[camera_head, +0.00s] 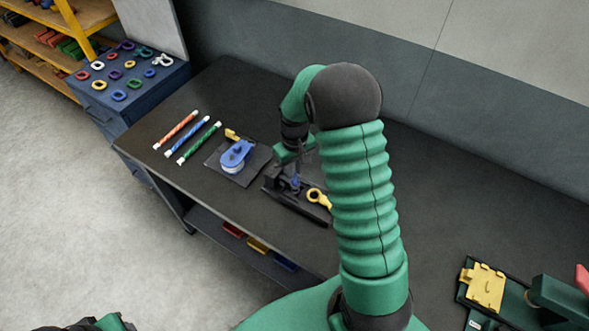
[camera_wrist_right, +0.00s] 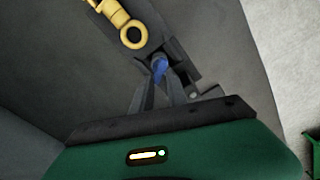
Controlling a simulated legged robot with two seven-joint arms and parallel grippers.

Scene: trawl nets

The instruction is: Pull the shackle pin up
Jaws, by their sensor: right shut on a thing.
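The shackle pin has a blue end (camera_wrist_right: 159,67), which sits between the fingertips of my right gripper (camera_wrist_right: 162,78) in the wrist view. My right gripper (camera_head: 293,172) is shut on it at the dark fixture (camera_head: 283,196) on the bench. In the head view the blue part (camera_head: 296,182) shows small below the gripper. I cannot tell how far the pin stands out of the fixture. A yellow shackle piece with a round eye (camera_head: 319,198) lies on the fixture beside the gripper; it also shows in the wrist view (camera_wrist_right: 131,33). My left gripper's fingers do not show.
A blue pulley block (camera_head: 236,155) sits on a dark plate left of the fixture. Several striped rods (camera_head: 188,138) lie farther left. A blue cabinet (camera_head: 125,85) holds coloured rings. A yellow part (camera_head: 484,286) stands at the lower right. My right arm hides the middle bench.

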